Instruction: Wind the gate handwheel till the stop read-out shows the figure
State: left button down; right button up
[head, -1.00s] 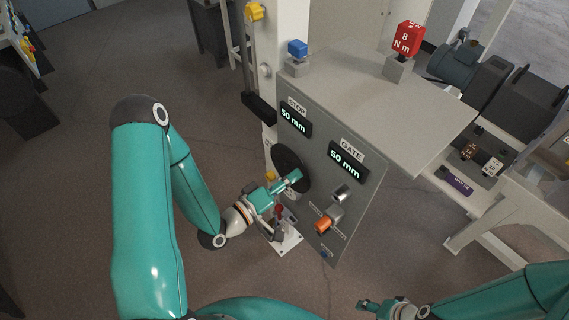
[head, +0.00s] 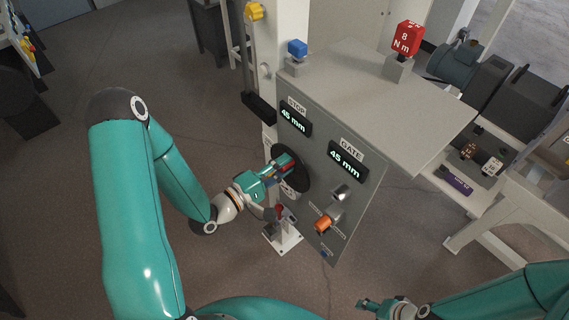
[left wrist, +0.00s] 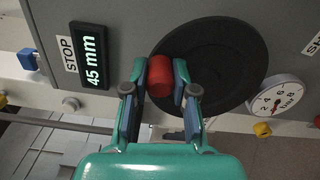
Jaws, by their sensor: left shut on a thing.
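The black gate handwheel (head: 299,176) sits on the grey panel (head: 335,199); it fills the upper middle of the left wrist view (left wrist: 210,62). My left gripper (head: 288,164) is shut on the wheel's red handle (left wrist: 160,75), near the rim on the side toward the stop read-out. The stop read-out (head: 295,118) shows 45 mm and also reads 45 mm in the left wrist view (left wrist: 91,56). The gate read-out (head: 346,161) shows 45 mm. My right gripper (head: 367,305) is at the bottom, away from the panel; its jaw state is too small to tell.
An orange knob (head: 323,225) and a grey knob (head: 340,192) stick out below the gate read-out. A round dial (left wrist: 279,98) sits beside the wheel.

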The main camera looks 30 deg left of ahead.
aim_at(273, 150)
pick_arm(q)
jog(key=shift+w+a+r+n, duration=0.15)
jog(key=shift+a+n, duration=0.2)
jog(key=shift+n, duration=0.35)
jog(key=shift+w+a+r+n, duration=0.15)
jog(key=shift+a+n, duration=0.2)
jog(key=shift+n, duration=0.35)
jog(key=shift+f, duration=0.1)
jog(key=a+n, duration=0.1)
jog(key=n, duration=0.2)
jog(key=w+a+n, duration=0.1)
jog(key=shift+a+f+n, duration=0.25)
jog(key=shift+a+n, duration=0.05)
jog(key=shift+n, duration=0.1)
jog(key=n, duration=0.1)
jog(key=a+f+n, duration=0.1)
jog(key=n, duration=0.1)
jog(key=w+a+n, duration=0.1)
jog(key=shift+f+n, duration=0.25)
jog(key=shift+n, duration=0.15)
jog(key=f+n, duration=0.1)
jog(key=n, duration=0.1)
jog(key=a+f+n, duration=0.1)
jog(key=n, duration=0.1)
jog(key=shift+w+a+f+n, duration=0.2)
jog(key=shift+n, duration=0.2)
